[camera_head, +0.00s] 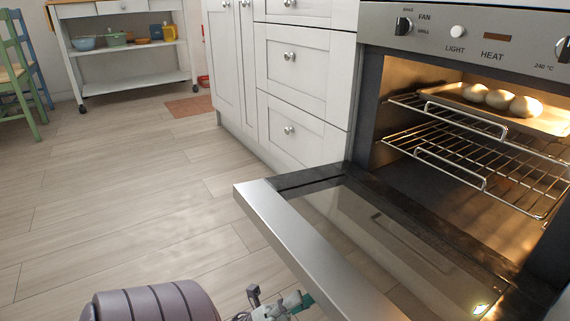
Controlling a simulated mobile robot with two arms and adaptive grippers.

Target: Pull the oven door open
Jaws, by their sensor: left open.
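The oven door (355,240) is hinged down, lying open and roughly level in front of the lit oven. Its thick silver front edge (285,225) runs along its left side. My left gripper (280,302) is at the bottom of the view, just left of the door's front edge, open, and partly cut off by the frame. I cannot tell whether it touches the door. My right gripper is not in view.
Inside the oven, wire racks (470,160) and a tray (545,122) with bread rolls (500,98) show. White drawers (300,125) stand left of the oven. The wooden floor (120,200) is clear; a white trolley (130,60) and chairs (20,75) are far back.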

